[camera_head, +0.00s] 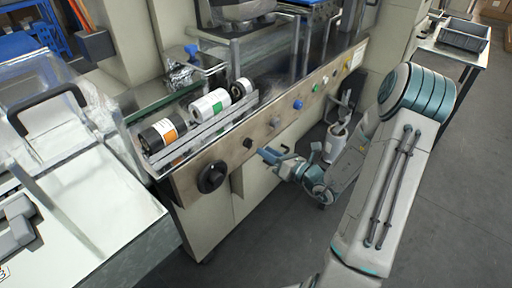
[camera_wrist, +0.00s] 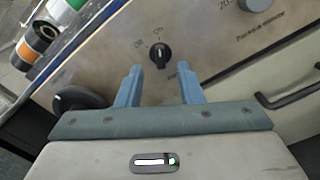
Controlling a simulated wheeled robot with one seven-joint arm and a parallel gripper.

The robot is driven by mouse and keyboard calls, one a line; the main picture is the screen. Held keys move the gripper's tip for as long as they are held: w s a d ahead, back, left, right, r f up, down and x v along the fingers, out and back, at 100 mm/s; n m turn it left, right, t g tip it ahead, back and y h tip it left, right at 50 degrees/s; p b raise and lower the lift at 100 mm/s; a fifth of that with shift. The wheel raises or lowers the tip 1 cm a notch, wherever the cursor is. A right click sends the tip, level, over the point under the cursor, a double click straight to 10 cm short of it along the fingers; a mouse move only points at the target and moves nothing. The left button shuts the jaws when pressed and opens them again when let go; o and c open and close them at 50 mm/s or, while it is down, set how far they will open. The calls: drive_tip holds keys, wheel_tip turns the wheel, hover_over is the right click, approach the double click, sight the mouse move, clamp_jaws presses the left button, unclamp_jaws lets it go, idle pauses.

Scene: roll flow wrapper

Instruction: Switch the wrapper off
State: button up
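The wrapper (camera_head: 205,215) has a brown control panel along its front. A small black rotary switch (camera_wrist: 160,54) sits on the panel in the wrist view, with "Off" at its upper left and "On" just above it. Its pointer appears turned up towards "On". The switch also shows in the head view (camera_head: 248,143). My gripper (camera_wrist: 160,80) is open and empty, its two blue fingers apart, with the switch seen between and just beyond the tips. In the head view my gripper (camera_head: 268,154) is close to the panel, right of the switch. Contact is not visible.
A large black handwheel (camera_head: 212,177) is left of the switch. A blue knob (camera_head: 298,104) and a grey knob (camera_wrist: 255,4) are on the panel. A dark handle (camera_wrist: 290,95) is at the right in the wrist view. Rolls (camera_head: 210,105) lie above the panel.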

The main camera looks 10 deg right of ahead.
sight(252, 143)
drive_tip(key=x, duration=0.5)
clamp_jaws()
